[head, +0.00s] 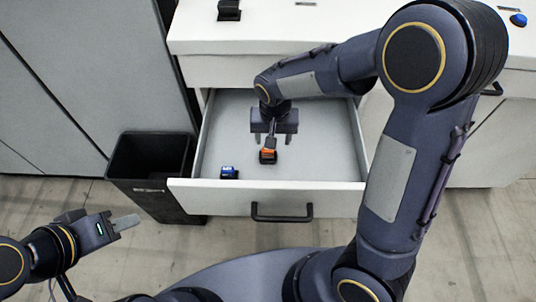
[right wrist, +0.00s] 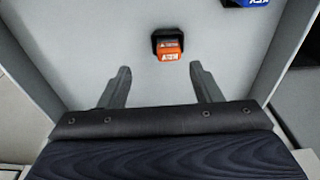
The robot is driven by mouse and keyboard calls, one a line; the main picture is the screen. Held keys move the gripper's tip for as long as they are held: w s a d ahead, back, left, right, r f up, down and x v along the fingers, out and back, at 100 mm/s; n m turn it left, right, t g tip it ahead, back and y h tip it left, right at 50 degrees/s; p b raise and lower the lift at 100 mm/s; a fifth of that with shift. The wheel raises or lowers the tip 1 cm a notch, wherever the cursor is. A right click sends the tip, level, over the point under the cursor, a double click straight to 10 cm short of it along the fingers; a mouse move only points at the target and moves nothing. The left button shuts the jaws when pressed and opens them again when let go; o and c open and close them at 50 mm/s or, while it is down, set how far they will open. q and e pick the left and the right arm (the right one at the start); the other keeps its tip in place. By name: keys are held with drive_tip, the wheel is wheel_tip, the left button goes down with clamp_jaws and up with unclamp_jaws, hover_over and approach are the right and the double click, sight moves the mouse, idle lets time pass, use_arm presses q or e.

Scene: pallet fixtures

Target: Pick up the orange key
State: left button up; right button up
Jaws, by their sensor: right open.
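The orange key (head: 268,155), an orange piece with a black base, lies on the floor of the open drawer. It also shows in the right wrist view (right wrist: 170,46), ahead of the fingertips. My right gripper (head: 273,139) is open above the drawer floor, close to the key. In the right wrist view its two fingers (right wrist: 160,72) stand apart with nothing between them, and the key is beyond their tips. My left gripper (head: 124,223) is at the lower left, outside the drawer; its fingers overlap in this view, so its opening cannot be told.
A blue key (head: 229,172) lies in the drawer near its front left; it also shows in the right wrist view (right wrist: 246,2). The drawer's front panel (head: 215,197) and side walls surround both. A black bin (head: 150,160) stands left of the drawer. The counter (head: 275,35) overhangs behind.

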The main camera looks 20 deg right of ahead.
sight(268, 154)
drive_tip(key=f, duration=0.2)
drive_tip(key=w+f, duration=0.1)
drive_tip(key=f, duration=0.2)
drive_tip(key=w+a+f, duration=0.1)
drive_tip(key=f, duration=0.1)
drive_tip(key=shift+f, duration=0.15)
drive_tip(key=shift+w+f, duration=0.1)
drive_tip(key=shift+f, duration=0.35)
drive_tip(key=c, duration=1.1)
drive_tip(key=shift+o, duration=0.2)
drive_tip(key=shift+r, duration=0.1)
